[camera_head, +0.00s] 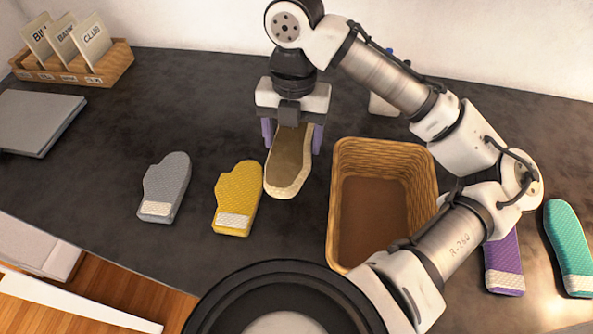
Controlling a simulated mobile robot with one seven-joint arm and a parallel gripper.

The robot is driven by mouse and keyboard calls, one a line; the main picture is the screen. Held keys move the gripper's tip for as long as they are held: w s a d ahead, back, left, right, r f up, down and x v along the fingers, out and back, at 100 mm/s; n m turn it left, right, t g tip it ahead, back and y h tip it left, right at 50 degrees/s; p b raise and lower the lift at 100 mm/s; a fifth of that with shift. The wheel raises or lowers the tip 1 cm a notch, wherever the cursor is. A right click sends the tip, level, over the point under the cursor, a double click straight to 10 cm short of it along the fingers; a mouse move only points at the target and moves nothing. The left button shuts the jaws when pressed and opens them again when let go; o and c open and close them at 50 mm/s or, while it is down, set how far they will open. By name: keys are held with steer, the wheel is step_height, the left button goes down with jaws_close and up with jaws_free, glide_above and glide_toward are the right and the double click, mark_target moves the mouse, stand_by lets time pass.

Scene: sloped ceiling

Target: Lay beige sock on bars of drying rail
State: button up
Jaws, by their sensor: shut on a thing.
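My gripper (292,148) hangs above the dark counter, left of the wicker basket, with its purple fingers on either side of the beige sock (289,182). The sock has a brown upper face and a cream edge. It is held at its upper end, and its rounded cream end points down in the picture. I cannot tell whether its lower end touches the counter. No drying rail shows in this view.
The wicker basket (341,200) looks empty, with my arm across its right side. Grey (166,185) and yellow (238,195) mittens lie left of the sock. Purple (503,262) and teal (568,240) socks lie right. A card box (112,67) and grey slab (38,120) are far left.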

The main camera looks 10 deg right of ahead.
step_height(320, 180, down, 11)
steer(key=shift+f, duration=0.15)
stand_by(0.4)
steer(key=shift+f, duration=0.15)
steer(key=o, duration=1.1)
steer(key=shift+c, duration=0.2)
